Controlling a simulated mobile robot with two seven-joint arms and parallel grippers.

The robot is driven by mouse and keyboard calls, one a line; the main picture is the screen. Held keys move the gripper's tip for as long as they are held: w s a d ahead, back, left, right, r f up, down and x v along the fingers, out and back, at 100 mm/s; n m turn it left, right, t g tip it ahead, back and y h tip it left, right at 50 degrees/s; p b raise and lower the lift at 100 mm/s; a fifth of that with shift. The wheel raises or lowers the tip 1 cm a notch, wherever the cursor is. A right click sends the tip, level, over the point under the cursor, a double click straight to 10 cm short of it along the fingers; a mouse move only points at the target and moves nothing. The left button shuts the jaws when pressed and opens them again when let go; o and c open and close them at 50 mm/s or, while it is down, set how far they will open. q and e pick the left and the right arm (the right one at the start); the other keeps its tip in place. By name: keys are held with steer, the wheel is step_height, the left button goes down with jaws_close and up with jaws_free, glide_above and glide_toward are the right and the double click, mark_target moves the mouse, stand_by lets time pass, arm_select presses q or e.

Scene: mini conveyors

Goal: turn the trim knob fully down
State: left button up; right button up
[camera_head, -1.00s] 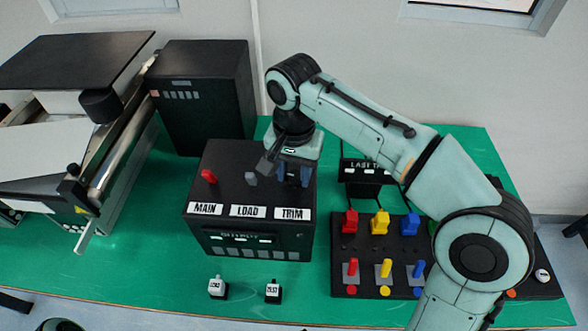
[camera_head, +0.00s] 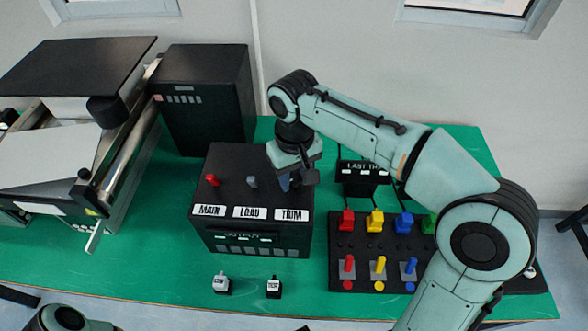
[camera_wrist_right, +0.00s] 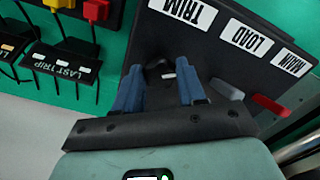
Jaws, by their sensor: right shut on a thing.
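The black control box (camera_head: 225,165) stands on the green table with MAIN, LOAD and TRIM labels along its front top edge. My right gripper (camera_head: 290,182) points down over the right side of the box, above the TRIM label (camera_head: 291,215). In the right wrist view its two blue fingers (camera_wrist_right: 160,80) are on either side of the dark trim knob (camera_wrist_right: 156,66), shut on it. A small white mark shows between the fingers. The gripper hides the knob in the head view. My left gripper is not in view.
A red lever (camera_head: 211,181) and a grey lever (camera_head: 252,182) stand on the same box top, left of my gripper. Two small labelled switches (camera_head: 222,284) sit in front. A black panel (camera_head: 340,240) with coloured knobs lies to the right, under my arm.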

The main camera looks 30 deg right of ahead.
mark_target(296, 179)
steer(key=n+p, duration=0.2)
steer(key=n, duration=0.4)
steer(key=shift+d+r, duration=0.1)
steer(key=shift+r, duration=0.05)
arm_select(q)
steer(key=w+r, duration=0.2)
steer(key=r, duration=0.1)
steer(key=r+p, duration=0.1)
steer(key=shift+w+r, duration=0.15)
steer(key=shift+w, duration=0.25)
arm_select(e)
steer(key=n, duration=0.5)
steer(key=shift+w+d, duration=0.1)
steer(key=shift+w, duration=0.05)
steer(key=shift+n, duration=0.5)
steer(key=o, duration=1.1)
step_height(296, 179, up, 7)
steer(key=shift+r+p, duration=0.2)
steer(key=shift+p, duration=0.55)
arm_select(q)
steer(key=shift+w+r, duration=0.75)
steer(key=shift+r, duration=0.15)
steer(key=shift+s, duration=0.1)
arm_select(e)
steer(key=shift+f, duration=0.1)
